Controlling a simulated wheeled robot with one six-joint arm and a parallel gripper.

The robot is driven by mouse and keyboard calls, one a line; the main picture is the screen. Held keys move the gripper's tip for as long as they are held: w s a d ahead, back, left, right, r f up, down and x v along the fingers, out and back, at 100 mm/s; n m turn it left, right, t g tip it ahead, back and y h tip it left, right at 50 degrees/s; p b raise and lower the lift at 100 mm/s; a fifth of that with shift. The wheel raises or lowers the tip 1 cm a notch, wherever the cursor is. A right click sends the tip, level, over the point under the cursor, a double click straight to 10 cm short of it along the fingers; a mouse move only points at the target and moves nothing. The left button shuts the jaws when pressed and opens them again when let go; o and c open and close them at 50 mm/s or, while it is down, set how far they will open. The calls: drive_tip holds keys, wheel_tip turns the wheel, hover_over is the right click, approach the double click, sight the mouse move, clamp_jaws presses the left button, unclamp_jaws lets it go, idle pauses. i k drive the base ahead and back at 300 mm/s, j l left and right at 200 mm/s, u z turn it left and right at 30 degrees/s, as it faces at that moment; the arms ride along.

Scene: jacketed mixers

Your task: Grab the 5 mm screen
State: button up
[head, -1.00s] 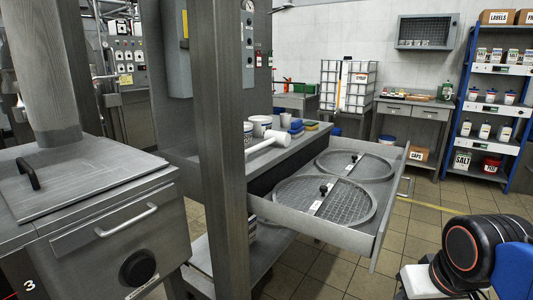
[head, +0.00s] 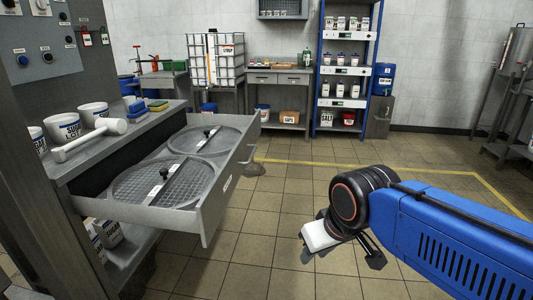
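Two round mesh screens lie side by side in an open grey drawer (head: 213,219) at the left. The near screen (head: 135,184) and the far screen (head: 225,138) each have a dark crossbar with a black knob and a small white label. The label print is too small to read, so I cannot tell which is the 5 mm one. My gripper (head: 342,257) is to the right of the drawer, above the tiled floor and apart from both screens. Its dark fingers show spread apart, with nothing seen between them.
A grey post (head: 35,185) is at the left edge. A blue shelf rack (head: 375,60) and a table (head: 280,78) stand at the back.

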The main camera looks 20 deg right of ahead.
sight(175, 182)
drive_tip(key=l, duration=0.15)
drive_tip(key=i+j, duration=0.15)
drive_tip(key=j, duration=0.15)
drive_tip(key=i+j, duration=0.15)
drive_tip(key=j, duration=0.15)
drive_tip(key=i+j, duration=0.15)
drive_tip(key=j, duration=0.15)
drive_tip(key=i+l, duration=0.25)
drive_tip(key=l, duration=0.15)
drive_tip(key=i+l, duration=0.2)
drive_tip(key=l, duration=0.2)
drive_tip(key=i+l, duration=0.25)
drive_tip(key=l, duration=0.15)
drive_tip(key=i+l, duration=0.2)
drive_tip(key=l, duration=0.2)
drive_tip(key=i+l+u, duration=0.1)
drive_tip(key=i+l, duration=0.15)
drive_tip(key=l, duration=0.15)
drive_tip(key=i+l, duration=0.2)
drive_tip(key=l, duration=0.2)
drive_tip(key=i+l, duration=0.2)
drive_tip(key=l, duration=0.2)
drive_tip(key=i+l, duration=0.25)
drive_tip(key=l, duration=0.2)
drive_tip(key=i+l+u, duration=0.1)
drive_tip(key=u, duration=1.25)
drive_tip(key=k+l, duration=0.05)
